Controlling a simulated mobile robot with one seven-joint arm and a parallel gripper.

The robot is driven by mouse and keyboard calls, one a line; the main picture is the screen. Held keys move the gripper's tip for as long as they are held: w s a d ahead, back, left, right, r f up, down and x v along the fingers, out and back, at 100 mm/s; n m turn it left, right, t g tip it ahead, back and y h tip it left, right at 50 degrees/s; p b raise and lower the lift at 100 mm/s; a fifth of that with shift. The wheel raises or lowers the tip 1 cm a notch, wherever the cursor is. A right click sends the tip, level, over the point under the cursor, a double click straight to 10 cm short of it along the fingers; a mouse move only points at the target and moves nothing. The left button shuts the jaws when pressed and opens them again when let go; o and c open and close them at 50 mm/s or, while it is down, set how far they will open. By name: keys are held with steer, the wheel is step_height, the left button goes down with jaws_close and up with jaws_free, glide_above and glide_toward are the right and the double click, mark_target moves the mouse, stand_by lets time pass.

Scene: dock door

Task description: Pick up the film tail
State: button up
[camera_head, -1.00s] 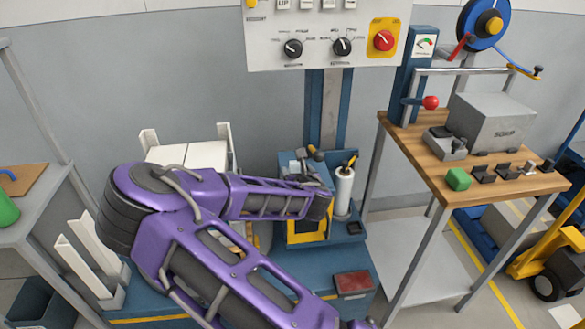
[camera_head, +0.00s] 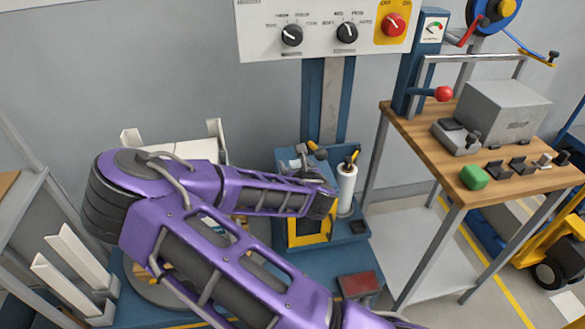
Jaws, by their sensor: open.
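The white film roll (camera_head: 347,188) stands upright on the blue wrapper carriage (camera_head: 357,230), with a black and yellow piece at its top. I cannot make out a separate film tail in this view; it may be hidden or too small to see. My purple arm reaches across from the lower right, bends at the left, and its forearm ends in a dark wrist just left of the roll. My gripper is hidden behind the wrist and forearm, so its jaws do not show.
A control panel (camera_head: 330,35) is above the blue mast (camera_head: 325,100). A yellow pallet truck (camera_head: 555,250) is at far right.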

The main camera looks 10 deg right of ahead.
steer(key=shift+w, duration=0.1)
jaws_close()
stand_by(0.4)
